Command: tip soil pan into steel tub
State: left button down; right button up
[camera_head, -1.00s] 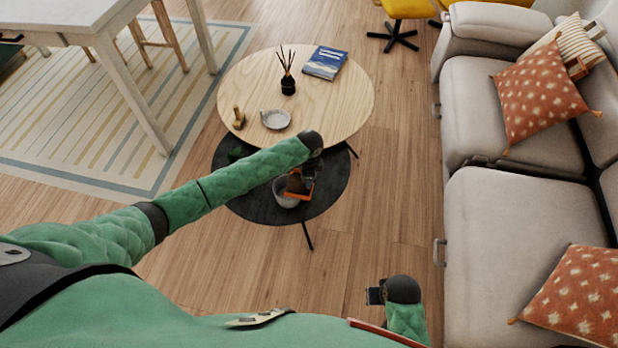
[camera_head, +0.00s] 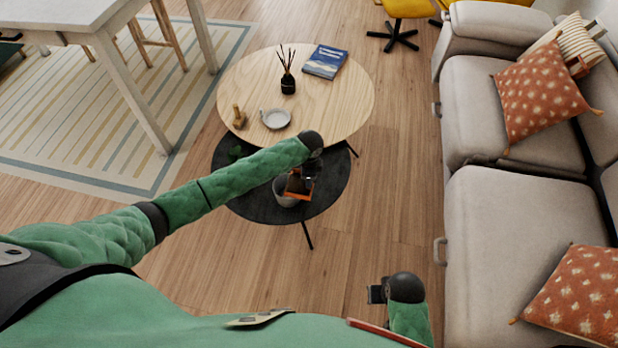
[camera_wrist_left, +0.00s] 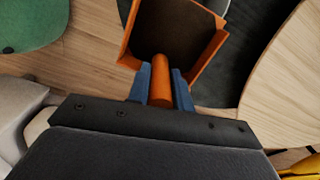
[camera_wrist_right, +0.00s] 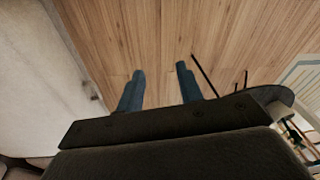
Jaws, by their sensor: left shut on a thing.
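The soil pan (camera_head: 299,187) is orange with a dark inside, and hangs over the steel tub (camera_head: 284,198) on the low black table. My left gripper (camera_head: 311,171) is shut on the pan's orange handle. The left wrist view shows the handle between the blue fingers (camera_wrist_left: 163,88) and dark brown in the pan (camera_wrist_left: 172,30). The pan and arm hide much of the tub, so I cannot tell whether they touch or whether soil is falling. My right gripper (camera_head: 376,293) is open and empty above the floor; its fingers stand apart in the right wrist view (camera_wrist_right: 158,72).
The higher wooden table (camera_head: 345,105) bears a grey dish (camera_head: 275,119), a brass-coloured object (camera_head: 239,118), a reed diffuser (camera_head: 288,84) and a blue book (camera_head: 325,62). A small green thing (camera_head: 236,152) is on the black table (camera_head: 325,200). A sofa (camera_head: 520,240) stands right.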

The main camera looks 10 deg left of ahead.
pick_arm(q)
jog(key=shift+f, duration=0.1)
pick_arm(e)
jog(key=shift+w+r, duration=0.1)
jog(key=shift+r, duration=0.2)
jog(key=shift+r, duration=0.2)
pick_arm(q)
jog(key=shift+f, duration=0.15)
pick_arm(e)
jog(key=shift+r, duration=0.4)
pick_arm(q)
jog(key=shift+b, duration=0.3)
pick_arm(e)
jog(key=shift+r, duration=0.15)
jog(key=shift+r, duration=0.45)
jog(key=shift+r, duration=0.2)
pick_arm(q)
jog(key=shift+a, duration=0.1)
pick_arm(e)
jog(key=shift+s+r, duration=0.2)
jog(key=shift+r, duration=0.2)
